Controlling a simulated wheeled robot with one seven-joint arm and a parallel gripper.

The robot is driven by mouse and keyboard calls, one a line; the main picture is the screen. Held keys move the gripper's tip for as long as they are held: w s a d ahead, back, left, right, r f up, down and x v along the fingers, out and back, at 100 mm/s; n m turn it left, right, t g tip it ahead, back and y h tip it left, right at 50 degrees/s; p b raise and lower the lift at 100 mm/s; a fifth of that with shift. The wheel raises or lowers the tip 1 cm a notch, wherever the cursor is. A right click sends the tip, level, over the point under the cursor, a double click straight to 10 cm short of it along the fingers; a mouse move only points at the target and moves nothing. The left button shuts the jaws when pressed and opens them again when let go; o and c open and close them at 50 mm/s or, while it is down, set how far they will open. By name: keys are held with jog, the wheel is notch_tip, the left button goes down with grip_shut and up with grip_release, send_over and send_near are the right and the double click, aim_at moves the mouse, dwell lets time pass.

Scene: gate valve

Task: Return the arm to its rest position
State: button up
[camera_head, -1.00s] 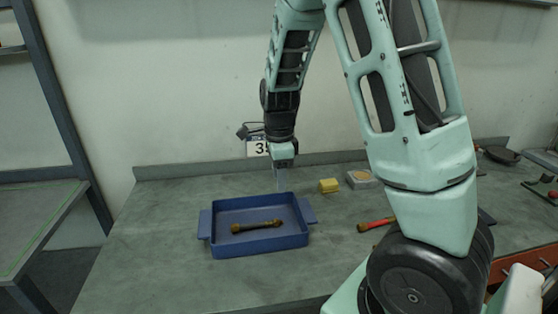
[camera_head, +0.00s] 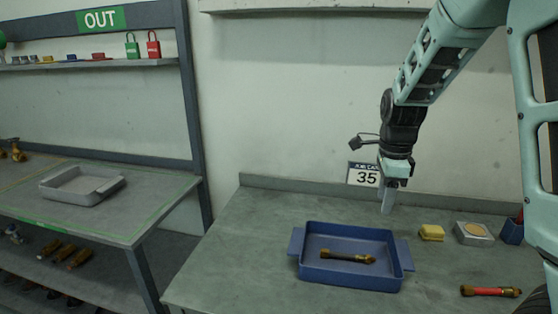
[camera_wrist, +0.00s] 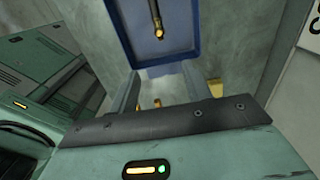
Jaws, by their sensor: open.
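My gripper (camera_head: 388,200) hangs pointing down at the back of the workbench, above and behind the blue tray (camera_head: 296,241). It is open with nothing between its fingers. In the wrist view the two fingers of my gripper (camera_wrist: 158,95) stand apart. A dark valve stem with brass ends (camera_head: 347,256) lies inside the tray, clear of my gripper. The stem (camera_wrist: 156,18) and the tray's blue rim (camera_wrist: 165,62) also show at the top of the wrist view.
A yellow block (camera_head: 431,233), a silver square tin (camera_head: 473,233) and a red-handled brass piece (camera_head: 490,291) lie right of the tray. A "35" sign (camera_head: 363,175) stands behind my gripper. At left, a second bench holds a grey tray (camera_head: 82,187) under a shelf (camera_head: 90,64).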

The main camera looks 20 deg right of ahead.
jog(key=s+a+n+y, duration=0.1)
jog(key=s+a+n, duration=0.2)
jog(key=a+n, duration=0.55)
jog(key=s+a+n, duration=0.3)
jog(key=a+n, duration=0.3)
jog(key=a, duration=0.5)
jog(key=s+a+n, duration=1)
jog(key=s+n, duration=0.5)
jog(key=n, duration=0.2)
jog(key=shift+r+n, duration=0.25)
jog(key=shift+n, duration=0.1)
